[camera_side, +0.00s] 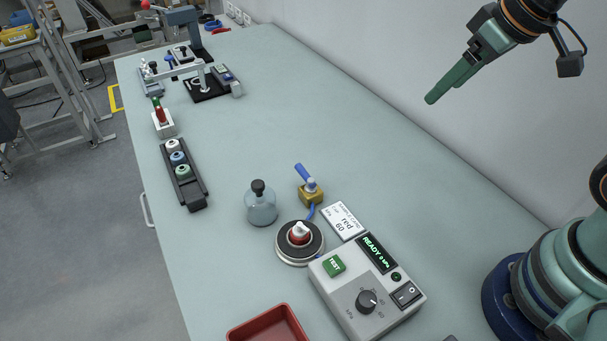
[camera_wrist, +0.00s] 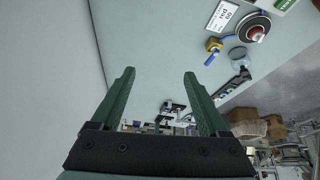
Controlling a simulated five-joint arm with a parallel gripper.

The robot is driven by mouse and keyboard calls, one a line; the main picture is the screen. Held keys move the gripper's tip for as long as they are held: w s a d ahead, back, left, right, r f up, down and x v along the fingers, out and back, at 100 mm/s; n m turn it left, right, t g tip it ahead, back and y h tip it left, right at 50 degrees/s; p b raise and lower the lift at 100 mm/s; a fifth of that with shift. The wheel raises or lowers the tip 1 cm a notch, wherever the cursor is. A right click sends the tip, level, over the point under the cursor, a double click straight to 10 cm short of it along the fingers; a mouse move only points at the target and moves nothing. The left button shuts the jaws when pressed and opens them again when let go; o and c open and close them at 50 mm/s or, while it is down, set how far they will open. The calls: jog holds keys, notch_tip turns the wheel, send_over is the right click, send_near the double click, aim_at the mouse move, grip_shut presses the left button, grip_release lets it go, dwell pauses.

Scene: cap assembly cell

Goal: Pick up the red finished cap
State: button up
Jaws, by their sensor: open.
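The red cap with a white top (camera_side: 299,234) sits upright on the round black-and-silver test seat (camera_side: 286,253), in front of the tester. In the wrist view the cap (camera_wrist: 257,34) is small at the upper right, on its seat. My gripper (camera_side: 432,98) has green fingers and hangs high above the table at the upper right, well away from the cap. In the wrist view my gripper (camera_wrist: 159,73) is open, with nothing between the fingers.
The tester box (camera_side: 365,295) reads READY and stands beside the seat. A yellow valve with blue lever (camera_side: 310,193), a glass jar (camera_side: 261,207) and a card reading red 60 (camera_side: 343,221) are close by. A red tray (camera_side: 240,333) is in front.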

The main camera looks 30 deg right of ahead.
jog(key=w+a+f+n+g, duration=0.1)
jog(key=w+a+n+g, duration=0.15)
jog(key=a+n, duration=0.55)
jog(key=n+g, duration=0.3)
jog(key=n, duration=1.2)
send_over(301, 224)
notch_tip(301, 224, down, 9)
jog(key=f, duration=0.6)
jog(key=shift+w+f, duration=0.3)
jog(key=shift+f, duration=0.1)
jog(key=shift+s+f, duration=0.2)
jog(key=shift+f, duration=2.4)
jog(key=c, duration=1)
